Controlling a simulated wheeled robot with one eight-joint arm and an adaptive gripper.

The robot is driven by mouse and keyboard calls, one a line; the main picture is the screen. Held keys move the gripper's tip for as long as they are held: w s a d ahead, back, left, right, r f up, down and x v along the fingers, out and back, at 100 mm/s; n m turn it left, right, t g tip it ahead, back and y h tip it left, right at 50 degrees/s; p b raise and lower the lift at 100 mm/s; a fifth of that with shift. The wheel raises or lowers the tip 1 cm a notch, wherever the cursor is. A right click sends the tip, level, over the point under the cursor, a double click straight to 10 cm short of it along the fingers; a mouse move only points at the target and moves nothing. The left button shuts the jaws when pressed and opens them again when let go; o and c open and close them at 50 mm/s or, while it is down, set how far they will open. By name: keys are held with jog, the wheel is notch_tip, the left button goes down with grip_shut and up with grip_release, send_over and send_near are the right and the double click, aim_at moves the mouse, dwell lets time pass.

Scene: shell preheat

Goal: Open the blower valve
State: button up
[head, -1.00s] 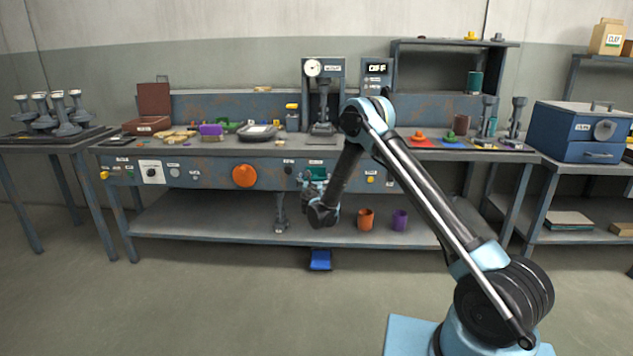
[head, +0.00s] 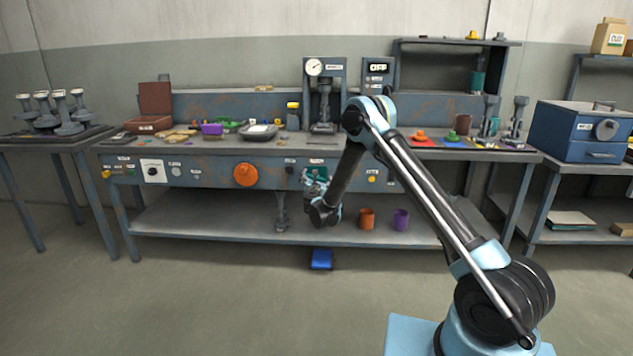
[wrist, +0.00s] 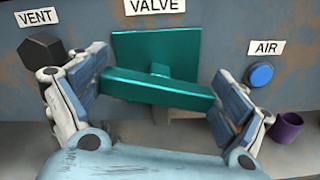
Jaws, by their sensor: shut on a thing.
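The blower valve is a teal bar handle (wrist: 157,90) on a teal square plate (wrist: 155,45), under a label reading VALVE. The bar lies nearly level in the wrist view, its right end slightly lower. My gripper (wrist: 157,93) is shut on the bar, with one finger at each end. In the head view my gripper (head: 314,181) is at the bench's front panel, and part of the teal valve (head: 321,172) shows beside it. My arm partly hides this area.
A black VENT knob (wrist: 42,50) is close by my left finger, and a blue AIR button (wrist: 261,75) is by the right one. A purple cup (head: 400,220) and an orange cup (head: 366,218) stand on the lower shelf. A display (head: 378,68) reads OFF.

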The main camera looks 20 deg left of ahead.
jog(key=m, duration=0.7)
jog(key=shift+w+d+f, duration=0.1)
jog(key=shift+d+f, duration=0.05)
jog(key=shift+d, duration=0.2)
jog(key=m, duration=0.4)
jog(key=shift+d+f, duration=0.1)
jog(key=shift+f, duration=0.05)
jog(key=shift+d+f+m, duration=0.1)
jog(key=shift+m, duration=1.7)
jog(key=o, duration=0.8)
jog(key=shift+f, duration=0.1)
jog(key=shift+a, duration=0.2)
